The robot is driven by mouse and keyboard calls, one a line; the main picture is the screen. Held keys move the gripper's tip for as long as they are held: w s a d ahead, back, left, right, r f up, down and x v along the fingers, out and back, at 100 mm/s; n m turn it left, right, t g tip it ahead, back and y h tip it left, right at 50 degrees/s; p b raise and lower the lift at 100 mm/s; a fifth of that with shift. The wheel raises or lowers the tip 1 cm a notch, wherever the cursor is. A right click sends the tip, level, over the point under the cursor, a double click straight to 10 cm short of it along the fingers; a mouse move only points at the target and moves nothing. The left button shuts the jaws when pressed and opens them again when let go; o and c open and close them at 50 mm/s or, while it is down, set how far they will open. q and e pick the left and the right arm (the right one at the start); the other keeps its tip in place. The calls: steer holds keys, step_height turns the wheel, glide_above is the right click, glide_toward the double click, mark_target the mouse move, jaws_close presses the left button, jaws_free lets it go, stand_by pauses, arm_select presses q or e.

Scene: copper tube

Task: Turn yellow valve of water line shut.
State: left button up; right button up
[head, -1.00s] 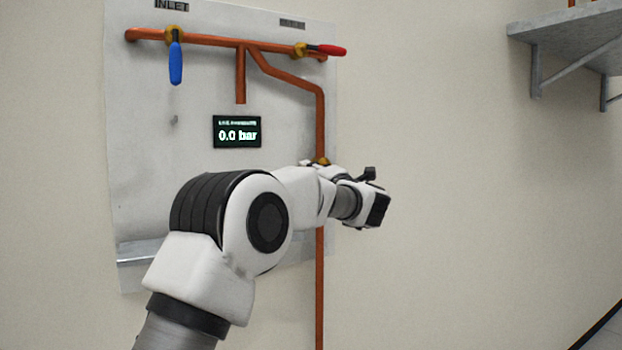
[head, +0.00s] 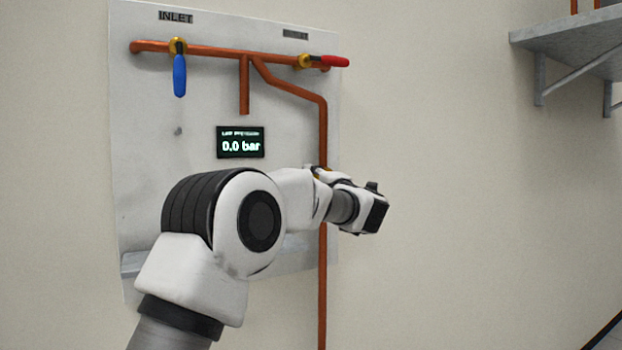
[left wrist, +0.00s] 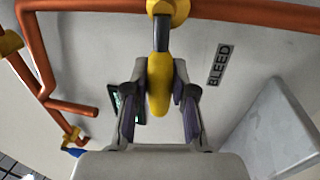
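The yellow valve handle (left wrist: 158,84) hangs from its brass body (left wrist: 168,8) in the left wrist view, pointing across the copper tube rather than along it. My left gripper (left wrist: 159,112) has its two dark fingers on either side of the handle, with narrow gaps showing, so it is open around the handle. The handle's tip reaches between the fingers. The copper tube (head: 323,130) runs down behind the arm. My right gripper is out of view.
A blue handle (head: 180,76) hangs down across the upper pipe; a red handle (head: 328,61) lies roughly along it. The display (head: 240,142) reads 0.0 bar. A BLEED label (left wrist: 219,65) is beside the yellow handle. A grey shelf (head: 570,40) juts from the wall at right.

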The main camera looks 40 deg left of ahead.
arm_select(q)
steer(key=shift+o, duration=1.1)
steer(key=v, duration=1.2)
